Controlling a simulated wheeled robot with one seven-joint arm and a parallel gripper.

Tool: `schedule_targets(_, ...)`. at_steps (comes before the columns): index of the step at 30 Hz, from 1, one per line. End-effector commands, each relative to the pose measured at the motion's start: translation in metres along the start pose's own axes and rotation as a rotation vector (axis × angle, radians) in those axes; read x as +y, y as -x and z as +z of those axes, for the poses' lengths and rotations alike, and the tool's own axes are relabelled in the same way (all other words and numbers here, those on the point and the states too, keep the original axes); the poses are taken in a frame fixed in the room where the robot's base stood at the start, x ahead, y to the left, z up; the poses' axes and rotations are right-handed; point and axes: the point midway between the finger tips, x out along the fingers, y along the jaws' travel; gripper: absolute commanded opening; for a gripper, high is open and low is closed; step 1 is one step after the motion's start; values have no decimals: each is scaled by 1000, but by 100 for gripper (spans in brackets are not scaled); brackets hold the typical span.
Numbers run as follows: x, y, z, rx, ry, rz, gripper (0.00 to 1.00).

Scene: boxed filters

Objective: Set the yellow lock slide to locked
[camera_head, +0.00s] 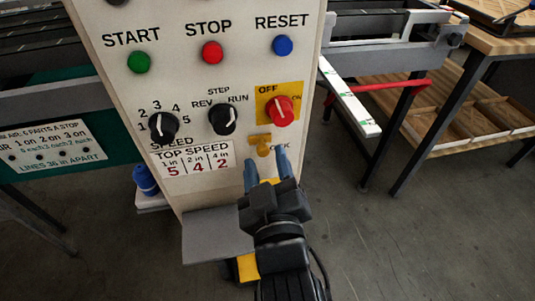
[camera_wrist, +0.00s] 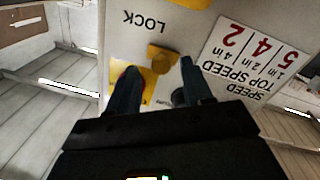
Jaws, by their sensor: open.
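The yellow lock slide (camera_head: 260,143) is a small yellow piece on the front of the white control panel (camera_head: 200,85), below the red OFF/ON knob (camera_head: 281,109). The LOCK label under it is partly hidden by a finger in the head view. My gripper (camera_head: 267,165) is open and empty, its two blue-grey fingers pointing at the panel just below the slide.
A black REV/RUN knob (camera_head: 223,118) and a SPEED knob (camera_head: 162,126) are left of the slide. Green, red and blue buttons sit above. A grey ledge (camera_head: 216,234) juts out below the panel. A wooden bench (camera_head: 450,110) stands at right, with open floor before it.

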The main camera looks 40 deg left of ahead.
Motion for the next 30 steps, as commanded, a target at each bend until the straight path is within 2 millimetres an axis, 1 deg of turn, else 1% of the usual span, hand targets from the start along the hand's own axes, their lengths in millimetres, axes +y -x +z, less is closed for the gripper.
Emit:
schedule_targets(1, 0, -6, -1, 2, 2, -1, 50)
schedule_targets(3, 0, -12, 0, 1, 2, -1, 50)
schedule_targets(6, 0, -18, 0, 1, 0, -1, 50)
schedule_targets(15, 0, -19, 0, 0, 0, 0, 50)
schedule_targets(17, 0, -19, 0, 0, 0, 0, 45)
schedule_targets(30, 0, -19, 0, 0, -1, 0, 3)
